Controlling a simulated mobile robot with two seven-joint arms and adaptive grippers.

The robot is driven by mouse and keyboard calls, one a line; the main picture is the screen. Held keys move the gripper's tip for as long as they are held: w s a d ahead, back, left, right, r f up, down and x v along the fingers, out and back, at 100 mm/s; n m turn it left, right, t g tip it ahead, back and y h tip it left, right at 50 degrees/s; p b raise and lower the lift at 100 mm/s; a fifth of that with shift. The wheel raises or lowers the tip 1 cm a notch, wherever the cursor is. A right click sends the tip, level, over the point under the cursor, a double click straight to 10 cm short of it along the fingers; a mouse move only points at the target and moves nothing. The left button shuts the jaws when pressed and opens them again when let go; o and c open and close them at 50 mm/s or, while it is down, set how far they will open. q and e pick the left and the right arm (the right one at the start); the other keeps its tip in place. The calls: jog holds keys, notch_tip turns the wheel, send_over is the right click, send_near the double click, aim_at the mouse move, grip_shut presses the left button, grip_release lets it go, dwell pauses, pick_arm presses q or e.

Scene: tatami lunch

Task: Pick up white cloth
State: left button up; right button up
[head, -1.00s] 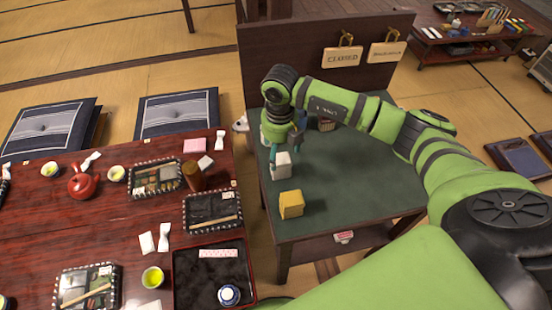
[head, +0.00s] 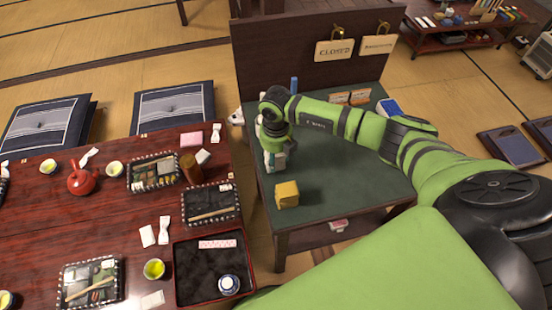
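A white folded cloth (head: 268,161) is on the green-topped side table (head: 340,185), near its left edge. My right gripper (head: 275,158) points down over it and hides much of it. The fingertips are small and partly hidden behind the wrist, so I cannot tell whether they are closed on the cloth. My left gripper is not in view.
A dark back panel with a hanging closed sign (head: 334,49) stands behind the side table. Small boxes (head: 350,97) and a blue item (head: 389,107) lie at its back. A red lacquer table (head: 120,215) set with trays is on the left. The side table's front right is clear.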

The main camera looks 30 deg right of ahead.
dwell(0.3)
notch_tip(320, 180, up, 4)
jog(key=shift+r+b, duration=0.1)
jog(key=shift+b, duration=0.7)
jog(key=s+a+r+b, duration=0.1)
jog(key=s+a+r, duration=0.5)
jog(key=s, duration=0.4)
jog(key=shift+r+b, duration=0.4)
